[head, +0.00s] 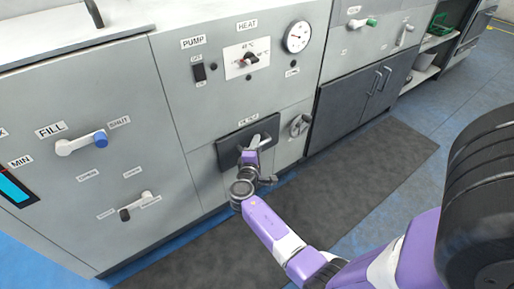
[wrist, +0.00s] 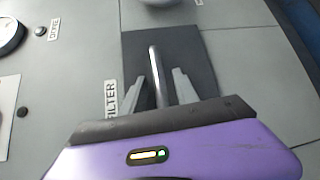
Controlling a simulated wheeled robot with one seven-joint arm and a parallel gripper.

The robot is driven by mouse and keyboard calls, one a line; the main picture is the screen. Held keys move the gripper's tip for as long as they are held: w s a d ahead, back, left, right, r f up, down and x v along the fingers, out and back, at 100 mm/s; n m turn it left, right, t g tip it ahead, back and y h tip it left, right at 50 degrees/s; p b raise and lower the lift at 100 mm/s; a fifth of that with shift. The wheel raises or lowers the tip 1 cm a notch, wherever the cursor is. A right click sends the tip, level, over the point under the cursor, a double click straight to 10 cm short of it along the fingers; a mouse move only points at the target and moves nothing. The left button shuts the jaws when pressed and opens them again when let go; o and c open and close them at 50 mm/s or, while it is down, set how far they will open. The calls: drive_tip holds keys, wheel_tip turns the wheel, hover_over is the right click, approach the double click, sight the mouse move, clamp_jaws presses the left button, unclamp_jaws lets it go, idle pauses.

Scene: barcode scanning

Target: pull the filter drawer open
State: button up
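The filter drawer (head: 229,157) is a dark front panel low on the grey cabinet, under a small label. It looks flush with the cabinet face. In the wrist view the dark panel (wrist: 197,58) carries a grey bar handle (wrist: 156,65), beside a label reading FILTER (wrist: 110,98). My gripper (head: 255,151) is at the handle in the head view and hides part of the panel. In the wrist view the two fingers of my gripper (wrist: 159,80) are spread on either side of the bar, with narrow gaps showing. No firm contact is visible.
A valve knob (head: 299,125) sits right of the drawer. The HEAT switch (head: 248,60) and a round dial (head: 297,36) are above. FILL (head: 88,142) and lower-left levers (head: 136,205) are left. A dark mat (head: 365,180) covers the floor in front.

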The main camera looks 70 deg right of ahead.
drive_tip(key=shift+d, duration=0.1)
clamp_jaws()
idle(1.4)
